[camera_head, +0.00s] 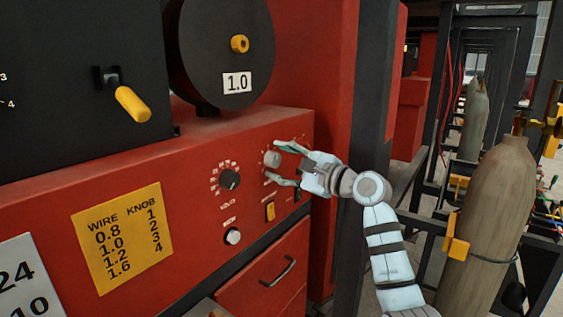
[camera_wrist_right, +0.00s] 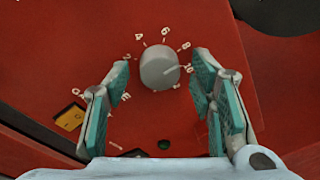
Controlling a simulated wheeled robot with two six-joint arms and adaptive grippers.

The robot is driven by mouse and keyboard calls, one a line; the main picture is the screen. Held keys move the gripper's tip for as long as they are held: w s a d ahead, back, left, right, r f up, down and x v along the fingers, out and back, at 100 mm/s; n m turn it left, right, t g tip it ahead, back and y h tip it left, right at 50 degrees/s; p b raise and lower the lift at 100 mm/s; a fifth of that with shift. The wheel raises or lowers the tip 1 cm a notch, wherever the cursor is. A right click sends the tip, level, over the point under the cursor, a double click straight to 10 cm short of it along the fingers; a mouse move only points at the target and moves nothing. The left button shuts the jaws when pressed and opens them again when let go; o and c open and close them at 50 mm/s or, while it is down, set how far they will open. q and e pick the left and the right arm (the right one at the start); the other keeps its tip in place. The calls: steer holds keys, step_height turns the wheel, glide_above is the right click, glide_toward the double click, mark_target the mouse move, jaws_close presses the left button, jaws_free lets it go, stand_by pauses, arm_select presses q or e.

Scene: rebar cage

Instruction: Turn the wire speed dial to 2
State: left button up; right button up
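The wire speed dial is a round grey knob (camera_head: 272,158) on the red machine's front panel, also in the right wrist view (camera_wrist_right: 158,66). White numbers ring it; 4, 6 and 8 can be read there. Its pale pointer line faces right, towards a mark just past the 8 that I cannot read surely. My right gripper (camera_head: 285,164) is open, with one finger above and one below the dial in the head view. In the right wrist view its teal-padded fingers (camera_wrist_right: 160,74) stand either side of the dial, with gaps to it. My left gripper is not in view.
A black knob (camera_head: 229,179), a white button (camera_head: 233,236) and an orange switch (camera_head: 270,211) are near the dial. A yellow wire-knob chart (camera_head: 122,238) is on the panel at left. A dark post (camera_head: 371,100) and a gas cylinder (camera_head: 490,230) stand to the right.

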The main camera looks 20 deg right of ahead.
steer(key=c, duration=1)
steer(key=shift+o, duration=0.2)
